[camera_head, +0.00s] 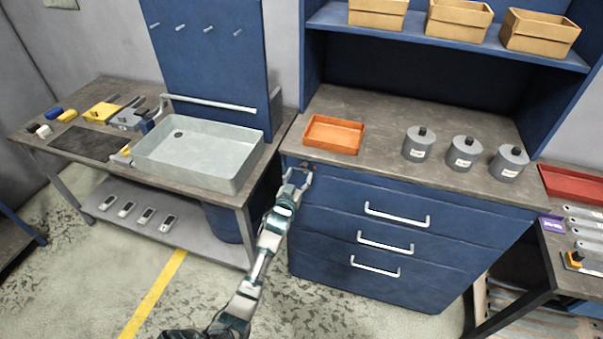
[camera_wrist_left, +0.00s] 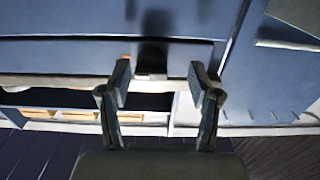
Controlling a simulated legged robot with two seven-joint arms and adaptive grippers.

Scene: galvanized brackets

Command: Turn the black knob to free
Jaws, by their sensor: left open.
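The black knob (camera_wrist_left: 152,57) shows in the left wrist view as a dark, blurred block on the blue cabinet front, between and just beyond my fingertips. My left gripper (camera_wrist_left: 159,76) is open, with one finger on each side of the knob's line and a gap between them. Whether a finger touches the knob I cannot tell. In the head view my left gripper (camera_head: 299,173) is at the upper left corner of the blue drawer cabinet (camera_head: 345,220), and it mostly hides the knob there. The knob's turn position is not readable. My right gripper is not in view.
An orange tray (camera_head: 333,135) and three grey canisters with black tops (camera_head: 464,153) stand on the worktop above. Drawer handles (camera_head: 397,214) stick out to the right. A grey sink basin (camera_head: 200,155) is on the left bench. The floor before the cabinet is clear.

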